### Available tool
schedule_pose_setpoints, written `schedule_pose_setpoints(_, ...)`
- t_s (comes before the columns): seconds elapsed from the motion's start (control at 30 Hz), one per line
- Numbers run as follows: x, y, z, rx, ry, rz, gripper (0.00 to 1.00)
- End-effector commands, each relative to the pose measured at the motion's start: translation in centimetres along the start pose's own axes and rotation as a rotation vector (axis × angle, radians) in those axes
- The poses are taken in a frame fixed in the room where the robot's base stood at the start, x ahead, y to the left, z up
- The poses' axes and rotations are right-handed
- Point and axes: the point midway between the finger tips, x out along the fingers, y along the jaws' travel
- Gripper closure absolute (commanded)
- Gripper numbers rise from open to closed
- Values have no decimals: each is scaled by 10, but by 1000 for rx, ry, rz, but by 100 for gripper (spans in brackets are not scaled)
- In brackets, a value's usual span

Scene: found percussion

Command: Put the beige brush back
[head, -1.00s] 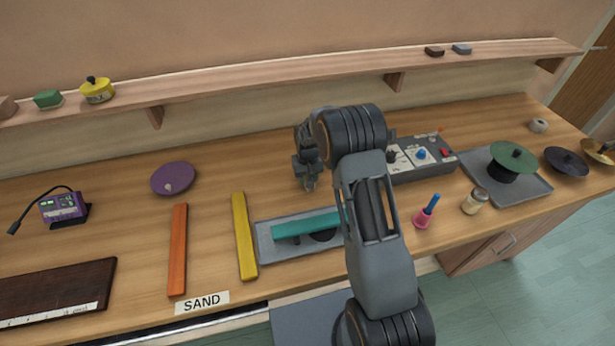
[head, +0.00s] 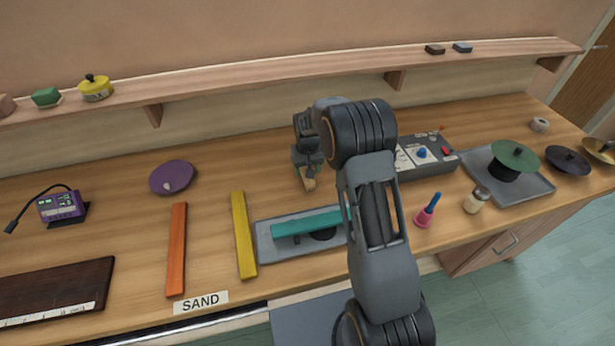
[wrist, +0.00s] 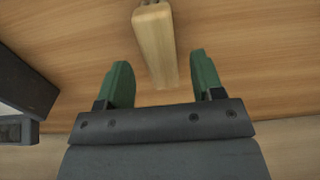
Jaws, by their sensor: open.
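A pale beige wooden bar (wrist: 156,42), which looks like the beige brush, shows in the wrist view; I see no bristles. Its lower end in the picture lies between the two green fingertips of my gripper (wrist: 160,62). The fingers are open with clear space on both sides, and I cannot tell the height gap. In the head view, my gripper (head: 307,170) is over the bench behind the grey tray, and a small beige piece (head: 309,185) shows just under it. The rest of that piece is hidden by my gripper.
A grey tray (head: 263,243) with a teal bar (head: 306,223) is in front of my gripper. A grey control box (head: 425,167) stands right. Yellow (head: 243,235) and orange (head: 176,250) bars lie left. A wall shelf (head: 250,80) runs behind.

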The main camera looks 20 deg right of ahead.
Motion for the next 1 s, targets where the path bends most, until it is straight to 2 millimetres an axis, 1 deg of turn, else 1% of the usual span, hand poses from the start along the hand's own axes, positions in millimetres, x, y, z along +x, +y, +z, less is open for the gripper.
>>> schedule_pose_setpoints(0.1,-23,0,-1,0,6,0,39)
schedule_pose_setpoints(0.2,-41,0,-1,0,4,0,39)
schedule_pose_setpoints(0.3,-57,0,0,0,4,0,39)
schedule_pose_setpoints(0.47,-74,0,0,0,2,0,39)
schedule_pose_setpoints(0.57,-87,0,4,0,11,0,39)
schedule_pose_setpoints(0.6,-94,0,9,0,21,0,39)
schedule_pose_setpoints(0.67,-110,0,20,0,41,0,39)
schedule_pose_setpoints(0.77,-139,0,50,1,90,0,39)
schedule_pose_setpoints(0.8,-151,0,65,1,112,0,39)
schedule_pose_setpoints(0.87,-166,0,90,1,149,0,39)
schedule_pose_setpoints(0.9,-174,0,107,1,172,0,39)
schedule_pose_setpoints(0.97,-184,0,132,1,208,0,39)
schedule_pose_setpoints(1.0,-188,0,149,2,231,0,39)
